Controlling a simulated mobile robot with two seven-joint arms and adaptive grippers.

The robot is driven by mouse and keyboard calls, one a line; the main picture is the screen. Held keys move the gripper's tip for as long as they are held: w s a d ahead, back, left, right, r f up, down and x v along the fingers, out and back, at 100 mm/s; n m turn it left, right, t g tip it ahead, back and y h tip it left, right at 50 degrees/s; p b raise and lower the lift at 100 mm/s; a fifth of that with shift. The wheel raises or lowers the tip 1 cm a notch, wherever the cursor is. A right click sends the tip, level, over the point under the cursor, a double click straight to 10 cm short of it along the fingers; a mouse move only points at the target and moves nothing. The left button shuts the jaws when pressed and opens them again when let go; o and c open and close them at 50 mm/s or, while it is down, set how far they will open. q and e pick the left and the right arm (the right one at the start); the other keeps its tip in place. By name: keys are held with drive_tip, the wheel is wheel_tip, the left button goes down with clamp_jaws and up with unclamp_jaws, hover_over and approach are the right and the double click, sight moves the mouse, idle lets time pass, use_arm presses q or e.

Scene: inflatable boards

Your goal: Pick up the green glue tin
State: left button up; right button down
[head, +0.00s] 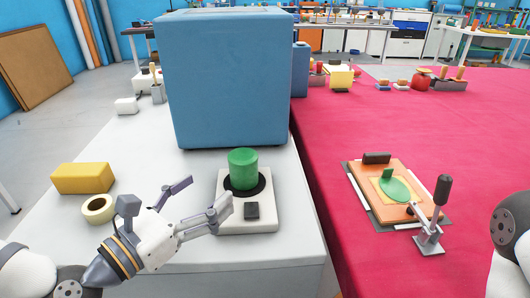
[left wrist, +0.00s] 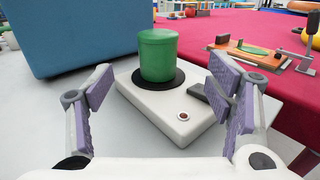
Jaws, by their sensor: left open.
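The green glue tin (head: 243,169) stands upright on the dark round plate of a white device (head: 248,226) on the grey table. In the left wrist view the tin (left wrist: 158,55) is ahead, between my fingers but beyond their tips. My left gripper (head: 204,199) is open and empty, to the left and near side of the tin in the head view. Its purple-padded fingers also show spread apart in the left wrist view (left wrist: 163,95). My right gripper is not in view; only part of my right arm shows at the right edge.
A large blue box (head: 228,80) stands just behind the device. A yellow block (head: 82,178) and a tape roll (head: 98,208) lie at the left. The red-topped table (head: 420,140) on the right holds an orange board (head: 366,194) with a clamp (head: 432,230).

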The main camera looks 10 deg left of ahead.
sight(243, 161)
use_arm(q)
drive_tip(key=b+x, duration=0.2)
drive_tip(key=x, duration=0.9)
drive_tip(key=shift+w+a+f, duration=0.1)
drive_tip(key=shift+a+f, duration=0.1)
drive_tip(key=shift+w+d+r, duration=0.15)
drive_tip(key=shift+w+d, duration=0.05)
drive_tip(key=shift+w, duration=0.2)
drive_tip(key=c, duration=1.7)
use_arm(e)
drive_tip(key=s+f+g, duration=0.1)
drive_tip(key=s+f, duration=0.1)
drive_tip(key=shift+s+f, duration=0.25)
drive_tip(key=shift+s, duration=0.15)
